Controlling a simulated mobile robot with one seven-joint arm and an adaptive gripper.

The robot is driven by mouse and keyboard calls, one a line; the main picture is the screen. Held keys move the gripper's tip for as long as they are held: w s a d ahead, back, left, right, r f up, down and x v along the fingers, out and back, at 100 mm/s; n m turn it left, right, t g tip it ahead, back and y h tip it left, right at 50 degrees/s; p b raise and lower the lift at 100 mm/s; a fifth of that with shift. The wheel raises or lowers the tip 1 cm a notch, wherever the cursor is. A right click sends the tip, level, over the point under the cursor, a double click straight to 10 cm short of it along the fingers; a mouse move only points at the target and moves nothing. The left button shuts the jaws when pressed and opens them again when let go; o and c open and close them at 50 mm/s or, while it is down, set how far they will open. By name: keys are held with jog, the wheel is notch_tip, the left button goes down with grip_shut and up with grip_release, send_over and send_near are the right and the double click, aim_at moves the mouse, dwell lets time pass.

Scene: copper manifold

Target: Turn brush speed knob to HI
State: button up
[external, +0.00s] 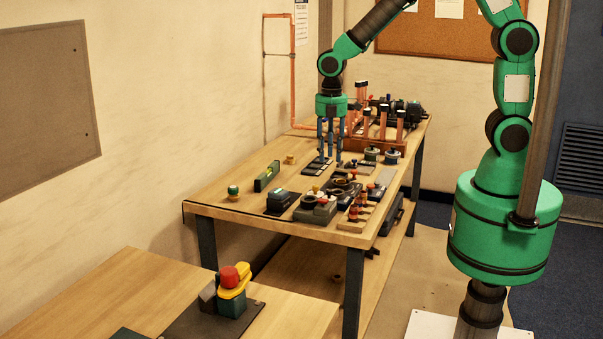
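My gripper (331,158) points straight down over the middle of the workbench (225,192). Its blue-grey fingers hang parallel with gaps between them, and I see nothing held. The fingertips are close to a flat dark plate (316,168); I cannot tell whether they touch it. The brush speed knob cannot be made out. Small devices with round tops stand on the bench: a grey box (314,212), a dark unit (345,187) and a dark box (281,203). Their labels are too small to read, and so is any HI mark.
Copper pipes (382,118) stand upright at the bench's far end. Two round dark pieces (372,153) sit right of my gripper. A nearer table (85,295) holds red and yellow parts (233,277).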

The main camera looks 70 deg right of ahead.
aim_at(329, 190)
notch_tip(329, 190, down, 12)
jog(key=shift+f+b, duration=0.1)
jog(key=shift+b, duration=0.35)
grip_shut()
